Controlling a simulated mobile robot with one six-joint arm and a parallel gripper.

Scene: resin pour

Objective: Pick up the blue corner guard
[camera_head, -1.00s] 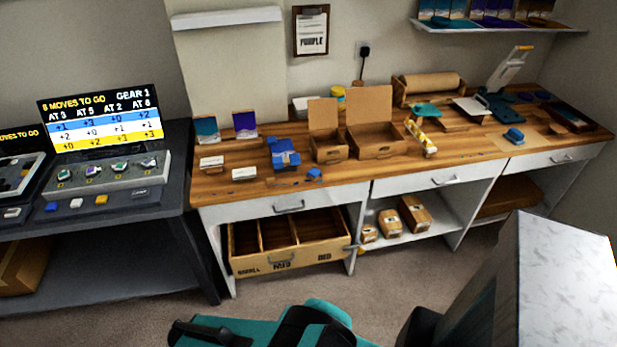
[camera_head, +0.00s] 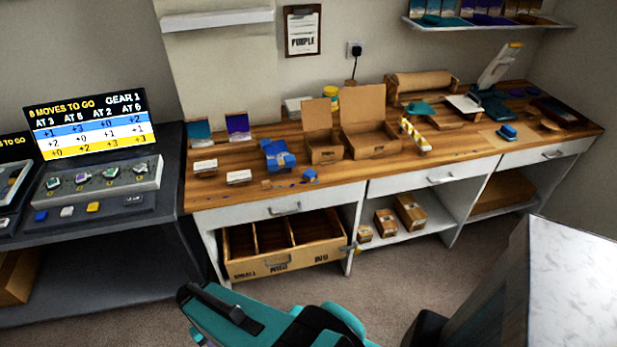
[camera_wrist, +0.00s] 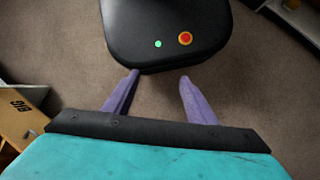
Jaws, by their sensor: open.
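Several blue things are on the wooden bench (camera_head: 370,168), and I cannot tell surely which is the blue corner guard. A small blue piece (camera_head: 309,175) lies near the bench's front edge. A larger blue item (camera_head: 278,155) stands just behind it to the left. Another blue block (camera_head: 507,132) sits farther right. My gripper (camera_wrist: 159,75) is open and empty in the wrist view, its two purple fingers apart above the floor. None of the blue things shows in the wrist view. In the head view my teal arm is low in front of the bench, and the fingers are hidden.
An open divided wooden drawer box (camera_head: 285,262) juts out below the bench; its side shows in the wrist view (camera_wrist: 22,115). A dark table (camera_head: 95,240) with a display (camera_head: 92,125) is left. Carpet lies between.

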